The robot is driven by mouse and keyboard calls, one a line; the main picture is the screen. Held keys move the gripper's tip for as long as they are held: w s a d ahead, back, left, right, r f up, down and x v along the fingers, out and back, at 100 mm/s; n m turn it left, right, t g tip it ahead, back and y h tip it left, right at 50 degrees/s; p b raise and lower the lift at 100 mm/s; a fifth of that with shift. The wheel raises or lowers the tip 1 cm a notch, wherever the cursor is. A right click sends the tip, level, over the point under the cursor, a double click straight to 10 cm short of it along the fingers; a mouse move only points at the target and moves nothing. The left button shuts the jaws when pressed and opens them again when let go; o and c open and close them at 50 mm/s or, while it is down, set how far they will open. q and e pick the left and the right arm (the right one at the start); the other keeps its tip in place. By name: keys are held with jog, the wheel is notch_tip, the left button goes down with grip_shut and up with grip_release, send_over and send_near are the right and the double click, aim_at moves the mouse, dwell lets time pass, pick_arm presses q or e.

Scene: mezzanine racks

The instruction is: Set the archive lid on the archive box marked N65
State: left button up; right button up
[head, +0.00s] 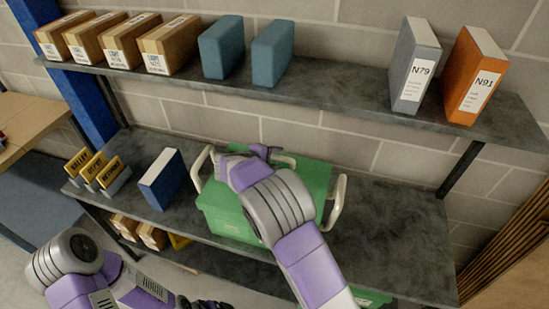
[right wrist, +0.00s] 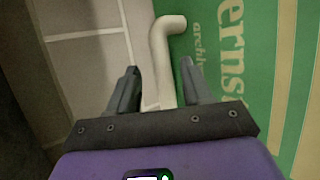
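A large green item with cream handles (head: 235,220) sits on the middle shelf; I cannot tell whether it is the archive lid, the archive box, or both together. No N65 mark is readable. My right gripper (head: 264,152) is over its back edge, and my right arm hides much of its top. In the right wrist view, the open fingers (right wrist: 160,68) stand either side of a cream handle (right wrist: 163,50), with small gaps. Green printed surface (right wrist: 235,50) fills the right there. My left gripper (head: 203,303) is dark and cut off at the bottom edge; its opening is unclear.
Another green piece (head: 372,298) shows below the shelf. A blue binder (head: 161,180) and yellow-labelled signs (head: 95,172) stand left of the green item. The upper shelf (head: 330,95) holds cartons, teal boxes and binders. The middle shelf is clear at right (head: 400,225).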

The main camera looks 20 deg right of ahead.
jog(key=shift+v, duration=3.85)
jog(key=shift+w, duration=0.1)
